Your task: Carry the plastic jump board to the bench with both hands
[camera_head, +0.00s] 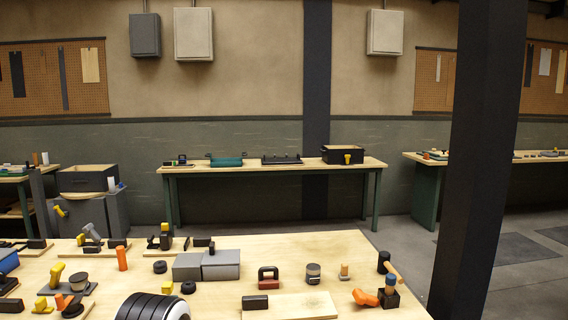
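I cannot make out a plastic jump board in the head view. A long wooden-topped bench (288,169) with green legs stands against the back wall. A second bench (482,160) stands at the right, partly hidden by a dark pillar. A near wooden worktable (305,251) fills the lower part of the view, cut off at the bottom. Which bench the task means is not clear.
The dark pillar (480,150) rises at right. The near table holds grey blocks (221,265), an orange cylinder (122,258), a mallet (388,264) and a ribbed black rounded thing (150,307). Grey floor (408,240) is open between the near table and benches.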

